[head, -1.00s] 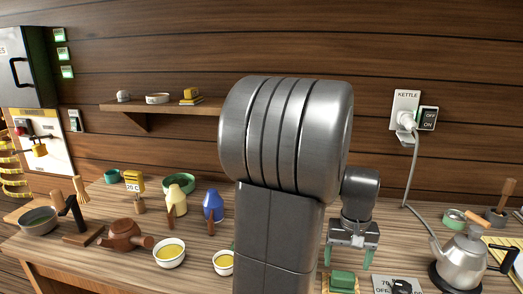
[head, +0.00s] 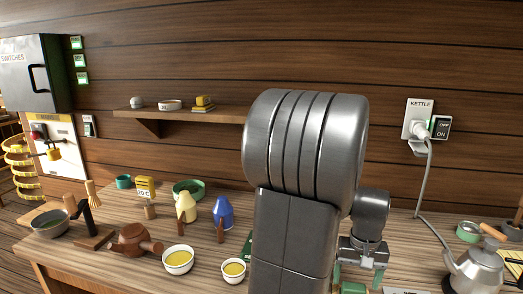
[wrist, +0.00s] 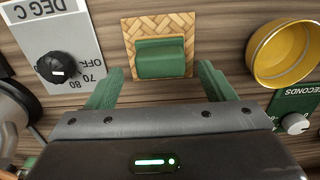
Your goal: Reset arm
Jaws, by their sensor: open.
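My arm rises in the middle of the head view, and my gripper (head: 357,277) hangs at its right over the table. In the wrist view my gripper (wrist: 160,88) has its two green fingers spread apart with nothing held between them. A green block (wrist: 160,58) on a woven square mat (wrist: 158,22) lies just beyond the fingertips. In the head view the green block (head: 353,288) is partly cut off at the bottom edge.
A kettle (head: 474,270) stands at right, its cord running to the wall socket (head: 418,120). In the wrist view, a dial panel (wrist: 60,45) and yellow tin (wrist: 284,52) flank the mat.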

